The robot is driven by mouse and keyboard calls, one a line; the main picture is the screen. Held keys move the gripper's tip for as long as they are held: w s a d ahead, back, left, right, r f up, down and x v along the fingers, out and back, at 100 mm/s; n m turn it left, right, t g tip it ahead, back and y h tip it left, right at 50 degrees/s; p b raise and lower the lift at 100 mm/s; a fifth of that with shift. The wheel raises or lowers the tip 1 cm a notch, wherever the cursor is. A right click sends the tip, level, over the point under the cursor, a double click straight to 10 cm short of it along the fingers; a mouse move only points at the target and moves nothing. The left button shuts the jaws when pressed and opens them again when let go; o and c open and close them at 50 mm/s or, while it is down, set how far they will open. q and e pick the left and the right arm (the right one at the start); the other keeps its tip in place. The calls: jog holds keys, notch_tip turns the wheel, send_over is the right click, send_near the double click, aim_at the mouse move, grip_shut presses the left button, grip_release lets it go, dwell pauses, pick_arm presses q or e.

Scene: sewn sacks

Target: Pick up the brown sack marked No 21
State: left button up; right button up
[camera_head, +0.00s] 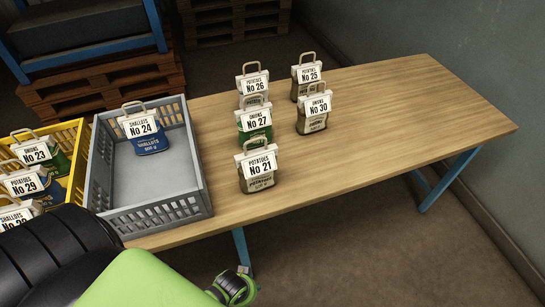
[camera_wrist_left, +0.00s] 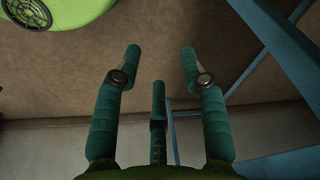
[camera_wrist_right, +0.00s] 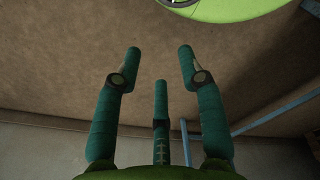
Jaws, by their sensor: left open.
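The brown sack marked No 21 (camera_head: 258,184) stands upright on the wooden table (camera_head: 400,120), near its front edge and just right of the grey crate. It has a white potatoes label and a carrying loop on top. My left gripper (camera_wrist_left: 160,52) shows in the left wrist view with its fingers spread and nothing between them. My right gripper (camera_wrist_right: 160,52) shows in the right wrist view, also spread and empty. Both wrist views show floor behind the fingers and no sack. Neither gripper's fingers can be made out in the head view.
Behind No 21 stand the green No 27 (camera_head: 256,133), No 26 (camera_head: 253,83), No 30 (camera_head: 313,123) and No 25 (camera_head: 307,74). The grey crate (camera_head: 165,214) holds the blue No 24 (camera_head: 151,145). A yellow crate (camera_head: 76,178) holds several sacks. The table's right side is clear.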

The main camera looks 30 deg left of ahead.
pick_arm(q)
jog(key=w+r+n+t, duration=0.1)
jog(key=w+r, duration=0.1)
jog(key=r, duration=0.2)
jog(key=w+r+n, duration=0.1)
jog(key=w+r, duration=0.2)
jog(key=r, duration=0.2)
jog(key=n+t+y, duration=0.4)
jog(key=n+t, duration=0.9)
jog(key=n, duration=0.9)
send_near(256, 139)
jog(key=x, duration=0.4)
jog(key=shift+g, duration=0.3)
jog(key=x, duration=0.2)
jog(key=p+x, duration=0.2)
jog(key=x, duration=0.1)
jog(key=shift+w+r, duration=0.25)
jog(key=shift+w, duration=0.1)
jog(key=shift+w+a+f, duration=0.1)
jog(key=shift+w+f, duration=0.05)
jog(key=shift+w, duration=0.25)
grip_shut()
pick_arm(e)
jog(key=shift+s+d+r, duration=0.1)
jog(key=shift+s+r, duration=0.85)
jog(key=shift+r, duration=0.1)
